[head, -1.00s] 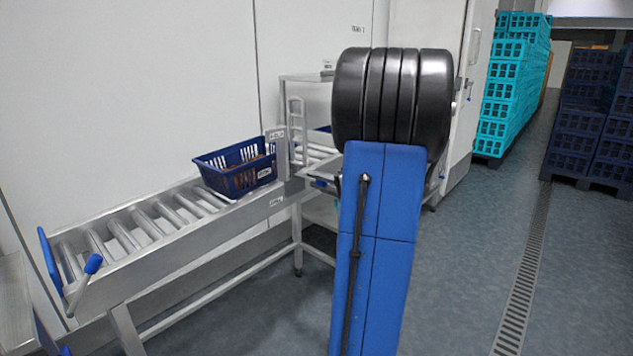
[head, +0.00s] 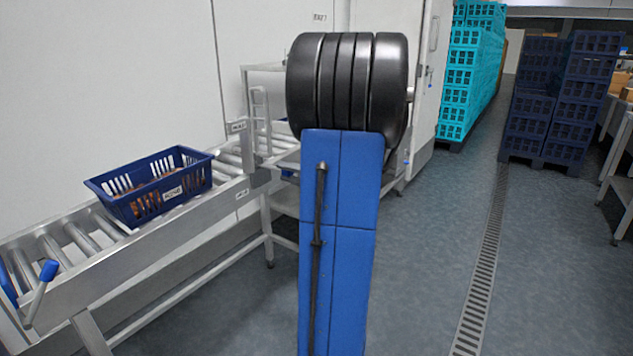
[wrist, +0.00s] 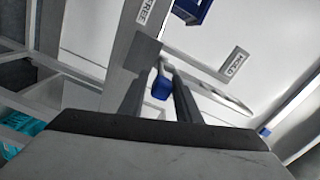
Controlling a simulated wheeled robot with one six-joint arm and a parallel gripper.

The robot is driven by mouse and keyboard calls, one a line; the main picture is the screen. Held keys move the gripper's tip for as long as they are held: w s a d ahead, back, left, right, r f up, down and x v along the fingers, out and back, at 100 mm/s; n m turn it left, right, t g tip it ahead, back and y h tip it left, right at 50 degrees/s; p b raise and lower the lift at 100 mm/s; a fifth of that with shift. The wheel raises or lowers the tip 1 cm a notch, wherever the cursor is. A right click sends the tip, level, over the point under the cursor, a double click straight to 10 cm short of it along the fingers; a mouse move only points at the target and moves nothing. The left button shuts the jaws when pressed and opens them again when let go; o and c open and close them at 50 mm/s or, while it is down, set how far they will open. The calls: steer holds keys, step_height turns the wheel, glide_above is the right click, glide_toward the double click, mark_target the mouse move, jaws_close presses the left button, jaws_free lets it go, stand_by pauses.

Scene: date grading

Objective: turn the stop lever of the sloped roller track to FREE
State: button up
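The sloped roller track (head: 160,232) runs along the wall at left. In the wrist view a blue knob (wrist: 161,86), apparently the stop lever's grip, shows between the two dark fingers of my gripper (wrist: 162,84). The fingers look apart, with a narrow space around the knob; contact is unclear. A FREE label (wrist: 147,12) is at the top and a HOLD label (wrist: 235,62) to the right. Most of the lever's arm is hard to make out. In the head view my blue arm link hides my gripper. Two small labels show by the track's post, one a plate (head: 237,126).
A blue crate (head: 172,204) holding brown dates sits on the track. A blue-tipped handle (head: 48,272) stands at the track's lower end. Teal crates (head: 470,70) and dark blue crates (head: 545,105) are stacked behind. Floor right of my arm is clear, with a drain grate (head: 485,250).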

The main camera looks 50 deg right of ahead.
steer(key=s, duration=1.5)
steer(key=shift+s+d, duration=0.2)
steer(key=shift+d, duration=0.05)
steer(key=shift+r, duration=0.1)
stand_by(0.3)
steer(key=w+a+f+n+g+y, duration=0.2)
steer(key=w+a+n+g+y, duration=0.15)
steer(key=a, duration=0.85)
steer(key=w+a+f+n+g+y, duration=0.2)
steer(key=w+a+f+g+y, duration=0.15)
steer(key=a, duration=0.75)
steer(key=s+a+f+n+g+h, duration=0.1)
steer(key=s+a+n+g+h, duration=0.2)
steer(key=s+a, duration=0.3)
steer(key=s+a+f+n+g+h, duration=0.2)
steer(key=s+a, duration=0.5)
steer(key=a, duration=0.4)
steer(key=shift+f+n+g+h, duration=0.25)
steer(key=shift+n+g+h, duration=0.25)
steer(key=shift+n+h, duration=1.05)
steer(key=shift+a+y, duration=0.1)
steer(key=shift+y, duration=0.15)
